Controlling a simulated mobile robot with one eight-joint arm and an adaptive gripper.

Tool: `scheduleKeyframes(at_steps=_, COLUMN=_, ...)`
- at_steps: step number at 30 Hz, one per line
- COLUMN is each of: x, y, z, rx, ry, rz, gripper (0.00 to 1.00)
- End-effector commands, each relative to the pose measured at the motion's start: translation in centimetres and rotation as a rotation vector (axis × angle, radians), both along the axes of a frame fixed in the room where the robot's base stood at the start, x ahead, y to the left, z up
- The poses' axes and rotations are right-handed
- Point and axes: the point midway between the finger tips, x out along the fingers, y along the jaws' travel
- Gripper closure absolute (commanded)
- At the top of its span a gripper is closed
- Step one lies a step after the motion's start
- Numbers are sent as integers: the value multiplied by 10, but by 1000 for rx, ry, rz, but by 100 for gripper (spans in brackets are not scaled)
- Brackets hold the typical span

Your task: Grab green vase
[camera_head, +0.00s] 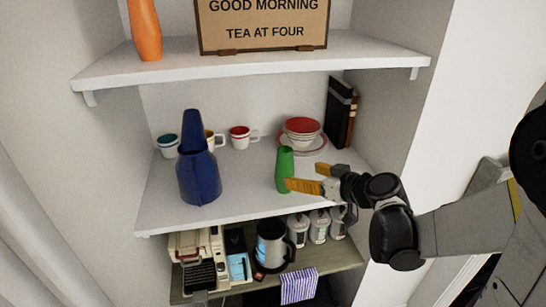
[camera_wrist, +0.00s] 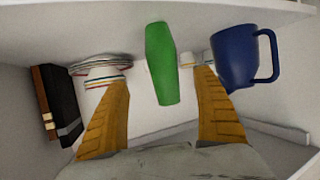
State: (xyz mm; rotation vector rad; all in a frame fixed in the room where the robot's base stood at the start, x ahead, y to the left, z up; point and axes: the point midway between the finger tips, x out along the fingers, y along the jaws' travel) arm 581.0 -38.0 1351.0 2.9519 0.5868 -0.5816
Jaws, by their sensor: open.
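The green vase (camera_head: 285,170) stands upright on the middle shelf, near its front right part. In the wrist view the green vase (camera_wrist: 161,62) appears in the gap between the two yellow fingers, ahead of them. My gripper (camera_head: 304,177) reaches in from the right, just beside the vase. In the wrist view my gripper (camera_wrist: 162,82) has its fingers wide apart with nothing clasped; I cannot tell whether the near finger touches the vase.
On the middle shelf (camera_head: 240,205) stand a blue jug (camera_head: 199,178) to the left, mugs (camera_head: 240,137) behind, stacked bowls (camera_head: 301,128) and dark books (camera_head: 337,110). An upper shelf (camera_head: 250,62) hangs above; a lower shelf holds a coffee machine (camera_head: 200,255).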

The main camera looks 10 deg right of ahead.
Motion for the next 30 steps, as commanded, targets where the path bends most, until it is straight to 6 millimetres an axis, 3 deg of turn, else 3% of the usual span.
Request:
scheduleKeyframes(at_steps=4, x=22, y=10, z=-12, rx=-1, ry=1, rz=2, gripper=21)
scheduleKeyframes(at_steps=19, x=69, y=35, z=-38, rx=-1, ry=2, rz=1, gripper=21)
scheduleKeyframes(at_steps=28, x=73, y=37, z=-41, rx=-1, ry=2, rz=0, gripper=21)
scheduleKeyframes(at_steps=30, x=73, y=37, z=-41, rx=-1, ry=2, rz=0, gripper=42)
